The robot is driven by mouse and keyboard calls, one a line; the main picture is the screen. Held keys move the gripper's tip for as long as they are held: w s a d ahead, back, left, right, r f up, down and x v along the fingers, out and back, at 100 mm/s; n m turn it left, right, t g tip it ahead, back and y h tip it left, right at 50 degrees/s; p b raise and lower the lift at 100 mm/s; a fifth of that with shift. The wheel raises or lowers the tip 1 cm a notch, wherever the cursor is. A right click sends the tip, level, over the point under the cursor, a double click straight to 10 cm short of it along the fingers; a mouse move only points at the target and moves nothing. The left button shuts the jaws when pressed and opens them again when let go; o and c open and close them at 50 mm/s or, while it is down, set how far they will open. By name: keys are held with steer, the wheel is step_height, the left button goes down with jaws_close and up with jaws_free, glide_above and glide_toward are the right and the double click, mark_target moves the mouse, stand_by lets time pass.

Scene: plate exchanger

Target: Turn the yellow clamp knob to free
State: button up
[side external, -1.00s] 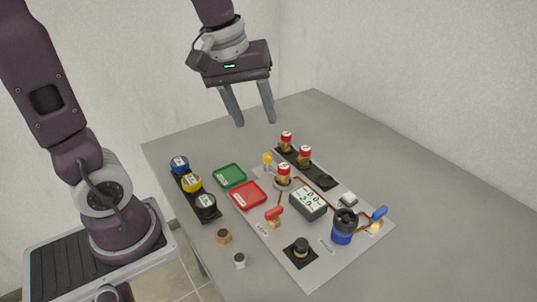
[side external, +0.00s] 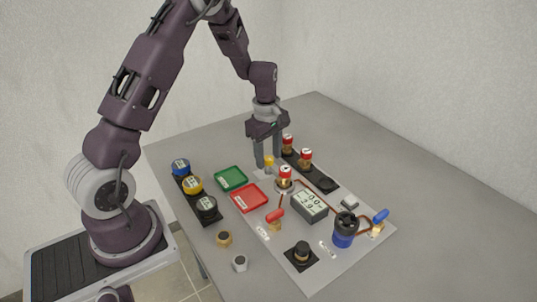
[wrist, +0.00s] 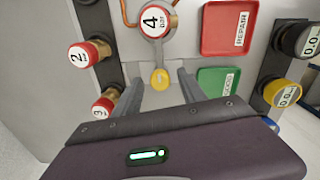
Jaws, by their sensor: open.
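The yellow clamp knob (side external: 269,160) stands on a small light plate at the back end of the grey panel (side external: 310,283). My gripper (side external: 267,166) is lowered over it, fingers pointing down. In the wrist view the knob (wrist: 160,77) shows between the two open fingers (wrist: 159,80), with a gap on both sides. The fingers do not touch it. A red-topped cartridge marked 4 (wrist: 157,20) stands just beyond the knob; in the side view this cartridge (side external: 285,174) is in front of the knob.
Two red-topped cartridges (side external: 305,158) stand in a black rack close to the gripper. Green (side external: 232,178) and red (side external: 250,197) trays lie on the other side. A gauge box (side external: 310,206), valves and a blue-black canister (side external: 344,230) occupy the panel. The table's far right is clear.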

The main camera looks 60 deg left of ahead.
jaws_close()
steer(key=shift+m, duration=0.3)
steer(key=m, duration=0.3)
steer(key=shift+m, duration=0.4)
steer(key=m, duration=0.4)
steer(key=shift+m+h, duration=0.3)
steer(key=m, duration=0.4)
steer(key=shift+a, duration=0.1)
steer(key=shift+m, duration=2.4)
